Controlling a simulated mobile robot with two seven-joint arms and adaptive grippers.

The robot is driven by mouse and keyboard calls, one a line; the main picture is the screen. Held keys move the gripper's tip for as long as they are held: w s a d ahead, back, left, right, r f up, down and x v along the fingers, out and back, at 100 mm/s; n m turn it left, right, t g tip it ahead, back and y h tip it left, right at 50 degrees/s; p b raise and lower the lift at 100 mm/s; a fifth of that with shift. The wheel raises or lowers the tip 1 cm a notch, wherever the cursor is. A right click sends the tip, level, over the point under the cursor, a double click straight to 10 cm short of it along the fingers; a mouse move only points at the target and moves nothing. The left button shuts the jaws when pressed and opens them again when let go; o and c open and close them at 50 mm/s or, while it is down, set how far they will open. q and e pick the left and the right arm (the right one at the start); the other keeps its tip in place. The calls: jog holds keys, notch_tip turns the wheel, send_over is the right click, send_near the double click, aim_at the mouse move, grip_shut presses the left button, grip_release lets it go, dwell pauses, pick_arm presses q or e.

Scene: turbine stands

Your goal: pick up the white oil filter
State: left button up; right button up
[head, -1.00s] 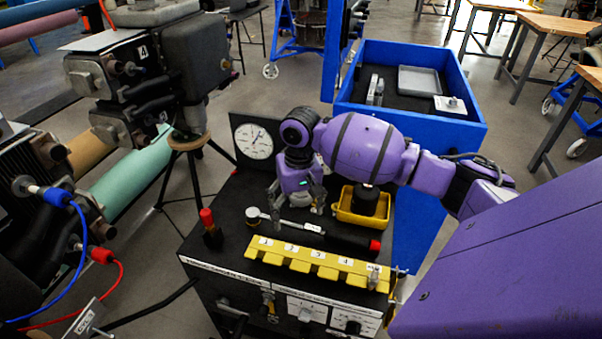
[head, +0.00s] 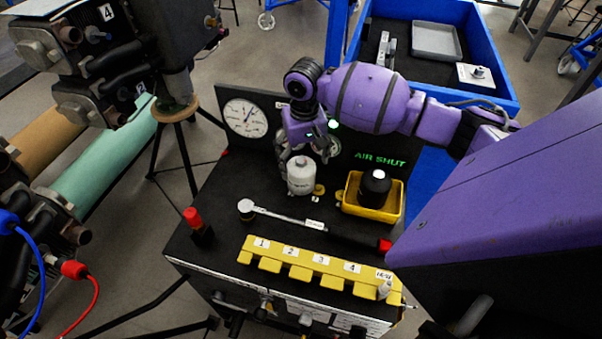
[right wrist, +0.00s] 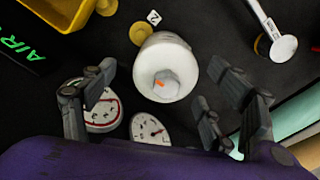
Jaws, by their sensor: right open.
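The white oil filter (head: 300,176) stands upright on the black bench top in the head view, in front of the dark gauge panel. My right gripper (head: 307,150) is just above and behind it, pointing down. In the right wrist view the filter (right wrist: 165,68) shows its rounded white body and a hex end with an orange mark. The open fingers of my right gripper (right wrist: 160,105) are spread to either side of it, with the filter mostly beyond the fingertips. No finger clearly touches it. My left gripper is not in view.
A yellow tray (head: 351,197) with a black round part (head: 375,187) stands right of the filter. A torque wrench (head: 285,217) and a numbered yellow rack (head: 300,262) lie in front. A dial gauge (head: 245,118) is behind left. A red-capped bottle (head: 197,226) stands at left.

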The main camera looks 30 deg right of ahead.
jog(key=f, duration=0.4)
jog(key=shift+w+a, duration=0.15)
jog(key=shift+a, duration=0.05)
jog(key=shift+f, duration=0.25)
jog(key=c, duration=1.7)
jog(key=shift+c, duration=0.2)
jog(key=shift+r, duration=0.35)
notch_tip(320, 180, up, 3)
jog(key=shift+r, duration=0.1)
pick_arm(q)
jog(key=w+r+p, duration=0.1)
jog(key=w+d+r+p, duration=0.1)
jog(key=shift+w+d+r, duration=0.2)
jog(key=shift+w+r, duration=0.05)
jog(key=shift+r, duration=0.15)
pick_arm(e)
jog(key=s+r, duration=0.9)
jog(key=s, duration=0.5)
jog(key=shift+a, duration=0.15)
